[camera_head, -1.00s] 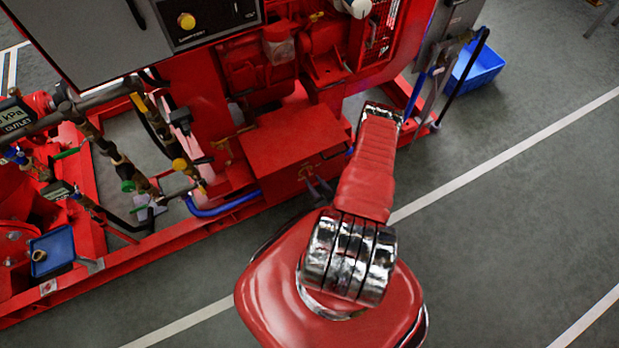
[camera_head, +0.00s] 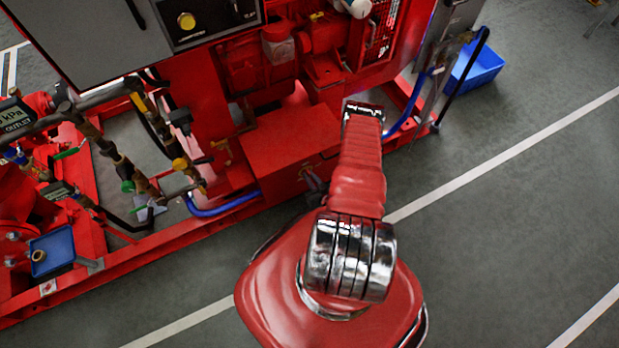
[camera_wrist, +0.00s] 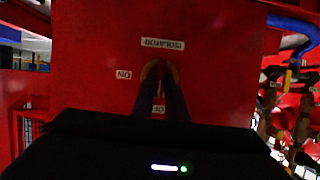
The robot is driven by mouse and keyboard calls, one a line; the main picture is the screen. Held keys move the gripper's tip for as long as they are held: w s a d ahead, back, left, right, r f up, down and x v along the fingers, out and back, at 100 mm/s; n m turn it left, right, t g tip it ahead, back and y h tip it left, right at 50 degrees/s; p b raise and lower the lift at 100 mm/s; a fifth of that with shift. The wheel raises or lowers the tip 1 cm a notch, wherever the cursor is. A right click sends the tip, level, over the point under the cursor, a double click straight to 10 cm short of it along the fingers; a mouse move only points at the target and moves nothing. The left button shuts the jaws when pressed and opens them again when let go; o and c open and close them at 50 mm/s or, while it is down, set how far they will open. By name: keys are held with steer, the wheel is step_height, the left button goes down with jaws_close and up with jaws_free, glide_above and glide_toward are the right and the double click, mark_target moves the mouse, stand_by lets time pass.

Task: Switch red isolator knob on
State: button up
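The isolator panel is a red face (camera_wrist: 95,45) with a white ISOLATOR label (camera_wrist: 162,44), an ON label (camera_wrist: 124,75) at left and an OFF label (camera_wrist: 158,109) below; the lettering looks inverted. My gripper (camera_wrist: 160,72) points at the panel just under the ISOLATOR label. I cannot make out the red knob's shape or setting against the red panel and fingers. In the head view, the red box (camera_head: 290,140) is partly hidden behind my arm, with my gripper (camera_head: 314,181) at its front.
A blue hose (camera_head: 222,206) and brass pipework (camera_head: 118,160) lie left of the box. A red base frame (camera_head: 190,228) runs along the machine's front. A blue bin (camera_head: 476,65) stands on the floor at upper right.

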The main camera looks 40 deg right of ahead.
jaws_close()
steer(key=shift+a, duration=0.1)
steer(key=shift+s+d+f+m+t+y, duration=0.1)
steer(key=shift+d+f+m+t+y, duration=0.15)
steer(key=shift+m+t+y, duration=1)
steer(key=shift+s+d+f+m+t+y, duration=0.15)
steer(key=shift+m+y, duration=0.25)
steer(key=shift+m, duration=1.9)
steer(key=shift+d+f+m+t+y, duration=0.25)
steer(key=shift+m+t+y, duration=0.5)
steer(key=shift+m, duration=1)
steer(key=shift+d, duration=0.1)
steer(key=shift+o, duration=2.2)
jaws_free()
steer(key=shift+r+y, duration=0.1)
steer(key=shift+y, duration=0.2)
